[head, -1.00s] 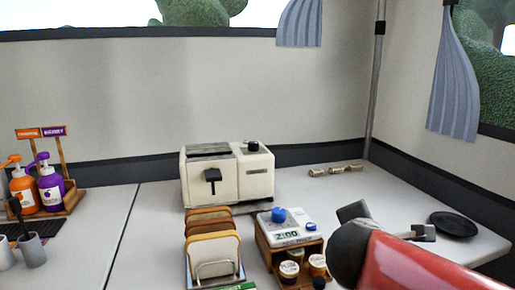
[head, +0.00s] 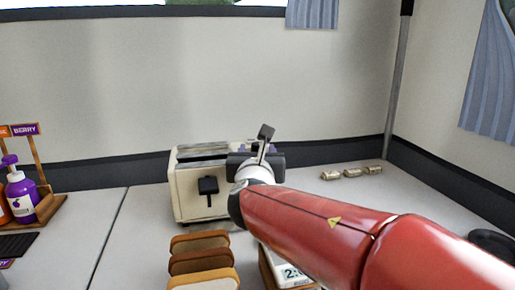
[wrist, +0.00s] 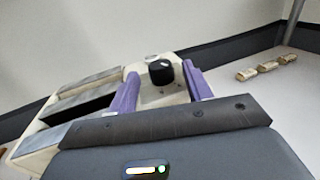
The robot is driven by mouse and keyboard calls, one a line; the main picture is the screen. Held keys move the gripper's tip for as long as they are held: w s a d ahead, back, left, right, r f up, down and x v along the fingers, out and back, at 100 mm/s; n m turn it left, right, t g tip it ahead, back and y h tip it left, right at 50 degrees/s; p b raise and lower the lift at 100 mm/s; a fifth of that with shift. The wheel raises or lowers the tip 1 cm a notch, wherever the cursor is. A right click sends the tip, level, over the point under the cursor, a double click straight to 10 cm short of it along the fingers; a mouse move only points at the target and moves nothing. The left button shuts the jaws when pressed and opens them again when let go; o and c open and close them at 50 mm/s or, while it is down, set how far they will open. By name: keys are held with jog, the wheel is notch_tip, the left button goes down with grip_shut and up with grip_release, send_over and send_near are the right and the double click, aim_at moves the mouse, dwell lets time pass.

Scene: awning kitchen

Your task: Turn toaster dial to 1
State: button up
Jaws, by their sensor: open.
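The cream toaster (head: 190,188) stands on the counter, with its black lever (head: 208,187) on the front. In the head view my red arm and gripper (head: 256,149) cover its right part, and the dial is hidden there. In the wrist view the toaster's slots (wrist: 85,97) lie at the left. The black dial (wrist: 161,71) shows on the toaster's top between the two purple fingers of my gripper (wrist: 160,88). The fingers are apart, one on each side of the dial, with gaps visible; I cannot tell how their height compares with the dial's.
Toast slices in a rack (head: 202,262) stand in front of the toaster. A white timer (head: 290,273) is partly behind my arm. Several small wrapped pieces (head: 352,172) lie at the back right. A purple bottle (head: 21,195) stands at the left.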

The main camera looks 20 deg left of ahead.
jog(key=shift+x, duration=0.8)
jog(key=c, duration=1)
jog(key=shift+f+y+b, duration=0.2)
jog(key=shift+y+b, duration=0.1)
jog(key=shift+b, duration=0.45)
